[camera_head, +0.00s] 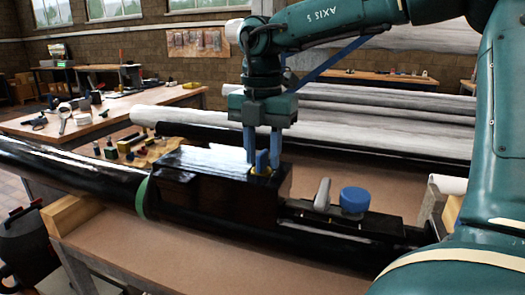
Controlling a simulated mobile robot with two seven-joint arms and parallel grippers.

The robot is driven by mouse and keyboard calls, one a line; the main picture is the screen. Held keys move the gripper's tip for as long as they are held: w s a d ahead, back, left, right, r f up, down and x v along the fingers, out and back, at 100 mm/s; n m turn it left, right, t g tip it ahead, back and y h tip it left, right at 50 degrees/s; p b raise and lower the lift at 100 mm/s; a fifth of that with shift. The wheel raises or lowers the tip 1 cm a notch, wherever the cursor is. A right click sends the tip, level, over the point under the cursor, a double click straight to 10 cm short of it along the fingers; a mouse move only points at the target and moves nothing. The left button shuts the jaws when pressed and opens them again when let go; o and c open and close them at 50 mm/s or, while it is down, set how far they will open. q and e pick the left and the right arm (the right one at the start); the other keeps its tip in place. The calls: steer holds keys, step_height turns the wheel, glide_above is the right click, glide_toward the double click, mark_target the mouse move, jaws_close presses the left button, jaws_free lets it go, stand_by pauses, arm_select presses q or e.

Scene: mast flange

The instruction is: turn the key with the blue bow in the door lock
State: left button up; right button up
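The key's blue bow (262,161) stands upright on top of the black lock housing (225,185), in a yellow ring. My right gripper (263,155) points straight down, with one blue finger on each side of the bow. The bow fills the space between the fingertips, and the gripper looks shut on it. The key's shaft is hidden inside the housing. My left gripper is not in view.
A grey lever (322,194) and a blue round knob (352,200) stand just right of the housing. A long black mast (70,172) with a green band lies across the wooden bench (190,255). Small parts (135,148) lie behind. White-topped spars fill the back right.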

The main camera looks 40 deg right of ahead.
steer(key=shift+r+p, duration=2)
steer(key=shift+r, duration=0.75)
